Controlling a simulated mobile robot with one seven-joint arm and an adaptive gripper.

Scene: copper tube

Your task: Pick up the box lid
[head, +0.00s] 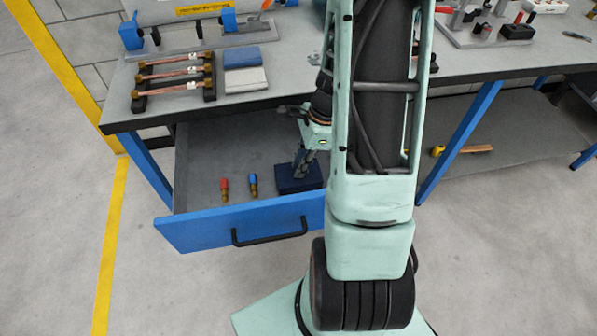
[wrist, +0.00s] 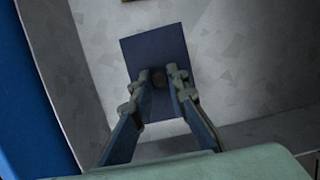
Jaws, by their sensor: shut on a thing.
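The box lid (head: 288,185) is a dark blue square piece inside the open drawer, on the right part of its floor. My gripper (head: 301,170) reaches down onto it from above. In the wrist view the lid (wrist: 152,50) lies flat beyond my fingers, with a small dark round knob (wrist: 158,77) at its middle. My gripper (wrist: 162,78) has its fingertips on both sides of that knob and is shut on it. The box itself cannot be made out apart from the lid. My arm hides the drawer's right end in the head view.
The open drawer (head: 205,232) has a blue front with a black handle (head: 270,232). A red-topped piece (head: 224,188) and a blue-topped piece (head: 253,184) lie left of the lid. Above is the workbench (head: 118,112) with a rack of copper tubes (head: 172,73) and folded cloths (head: 245,80).

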